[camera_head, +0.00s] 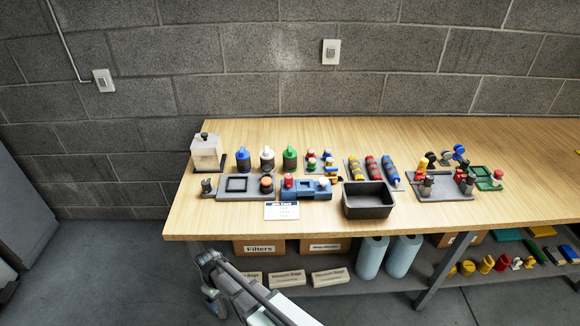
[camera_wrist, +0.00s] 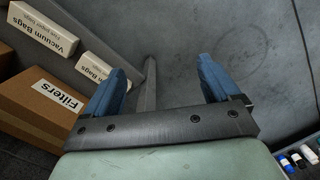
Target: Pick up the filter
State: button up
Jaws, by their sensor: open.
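I cannot single out a loose filter. A brown cardboard box labelled "Filters" (camera_head: 259,248) stands on the shelf under the tabletop, at the left end. Its contents are hidden. In the wrist view the same box (camera_wrist: 45,105) is at the left, its label upside down. My gripper (camera_wrist: 161,70) shows two blue fingers spread wide apart with nothing between them. It is apart from the box, which lies to its left in that view. In the head view my arm reaches up from the bottom, in front of the shelf.
White vacuum bag boxes (camera_head: 329,277) lie on the shelf, near blue cylinders (camera_head: 371,257) and a table leg (camera_head: 444,270). The wooden tabletop (camera_head: 520,207) holds a black bin (camera_head: 368,201), several bottles, coloured parts and a paper card (camera_head: 282,211). The tabletop's front edge overhangs the shelf.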

jog(key=w+a+r+n+t+y, duration=0.1)
jog(key=a+r+n, duration=0.1)
jog(key=a+r, duration=0.7)
jog(key=w+a+r+n+t, duration=0.15)
jog(key=a+r, duration=0.35)
jog(key=a, duration=0.7)
jog(key=w+d+r+n, duration=0.3)
jog(key=w+r, duration=1.5)
jog(key=r, duration=0.5)
jog(key=g, duration=0.1)
send_near(289, 149)
jog(key=shift+n, duration=0.25)
notch_tip(289, 149, down, 7)
jog(key=shift+w+f, duration=0.1)
jog(key=shift+w, duration=0.05)
jog(key=shift+w+d+f, duration=0.1)
jog(key=shift+f, duration=1.35)
jog(key=shift+w+f, duration=0.1)
jog(key=shift+f, duration=1.35)
